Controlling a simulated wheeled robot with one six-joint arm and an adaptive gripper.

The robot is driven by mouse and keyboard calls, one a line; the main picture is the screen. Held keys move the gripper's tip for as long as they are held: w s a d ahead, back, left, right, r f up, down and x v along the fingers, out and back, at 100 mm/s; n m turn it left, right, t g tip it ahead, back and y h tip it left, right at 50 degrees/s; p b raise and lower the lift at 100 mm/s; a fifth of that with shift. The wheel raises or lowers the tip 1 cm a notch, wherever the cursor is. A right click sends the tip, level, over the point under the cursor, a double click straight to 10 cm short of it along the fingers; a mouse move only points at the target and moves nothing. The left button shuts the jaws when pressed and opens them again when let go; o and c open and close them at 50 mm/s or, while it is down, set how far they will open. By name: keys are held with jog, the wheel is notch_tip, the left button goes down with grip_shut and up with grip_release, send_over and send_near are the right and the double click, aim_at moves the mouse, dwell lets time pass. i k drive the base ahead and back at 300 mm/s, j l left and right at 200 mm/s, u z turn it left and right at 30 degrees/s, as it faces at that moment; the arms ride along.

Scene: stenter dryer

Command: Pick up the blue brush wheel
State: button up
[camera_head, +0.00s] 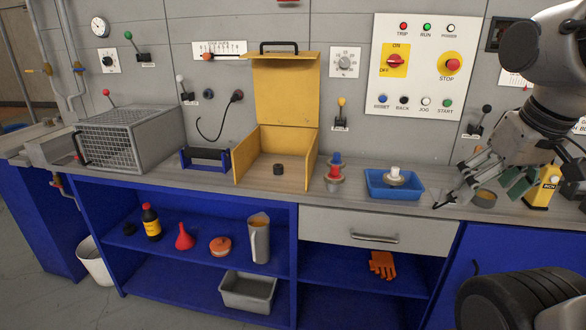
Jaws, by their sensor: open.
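A small brush wheel with a blue top (335,158) stands on the counter, right of the yellow box. Another with a red top (334,172) stands just in front and hides its lower part. A third, with a white top (394,172), sits in the blue tray (377,193). My gripper (480,190) is open at the right, low over the counter. It is well to the right of the blue-topped wheel, with the blue tray between them, and appears to hold nothing.
A grey mesh cage (130,135) stands left. A round tin (484,198) and a yellow bottle (541,190) are near my gripper. The control panel (425,65) is behind. A closed drawer (375,228) lies below.

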aim_at(336, 159)
jog(key=i+l+u, duration=0.15)
jog(key=i+u, duration=0.15)
jog(key=i, duration=0.15)
jog(key=i+l+u, duration=0.3)
jog(key=i, duration=0.1)
